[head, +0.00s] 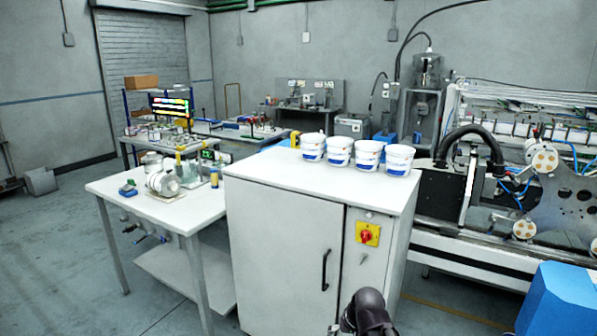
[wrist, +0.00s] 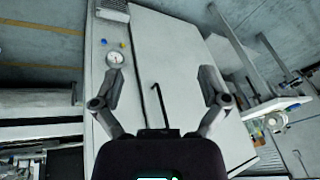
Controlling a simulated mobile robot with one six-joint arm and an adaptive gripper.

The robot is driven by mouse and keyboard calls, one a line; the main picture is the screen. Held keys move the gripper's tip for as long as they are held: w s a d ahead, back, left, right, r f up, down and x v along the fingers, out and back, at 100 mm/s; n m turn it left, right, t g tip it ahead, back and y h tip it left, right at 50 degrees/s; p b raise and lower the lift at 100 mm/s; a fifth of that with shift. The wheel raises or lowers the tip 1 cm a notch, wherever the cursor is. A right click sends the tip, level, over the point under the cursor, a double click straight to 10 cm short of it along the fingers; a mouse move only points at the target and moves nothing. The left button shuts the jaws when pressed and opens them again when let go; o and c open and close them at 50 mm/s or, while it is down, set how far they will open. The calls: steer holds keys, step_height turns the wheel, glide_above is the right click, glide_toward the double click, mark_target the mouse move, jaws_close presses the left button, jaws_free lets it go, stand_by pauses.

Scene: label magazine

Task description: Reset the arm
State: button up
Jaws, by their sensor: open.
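My gripper (wrist: 162,95) shows in the wrist view with its two fingers spread wide apart and nothing between them. Beyond the fingers is the front of a white cabinet (wrist: 167,50) with a dark handle, which appears tilted in this view. In the head view, a dark part of my arm shows at the bottom edge, in front of the white cabinet (head: 282,245). The fingers cannot be made out clearly there.
Several white tubs with blue labels (head: 339,152) stand on the cabinet top. A white table (head: 120,190) with spools (head: 163,183) is at left. A machine with a large metal plate (head: 560,200) is at right, with a blue block (head: 560,300) in front. Open floor lies at lower left.

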steer(key=s+d+g+h, duration=0.2)
steer(key=s+d+g, duration=0.1)
steer(key=s+d, duration=0.2)
steer(key=s, duration=0.2)
steer(key=shift+s+p, duration=0.3)
steer(key=shift+p, duration=0.1)
steer(key=shift+a, duration=0.1)
steer(key=shift+c, duration=0.2)
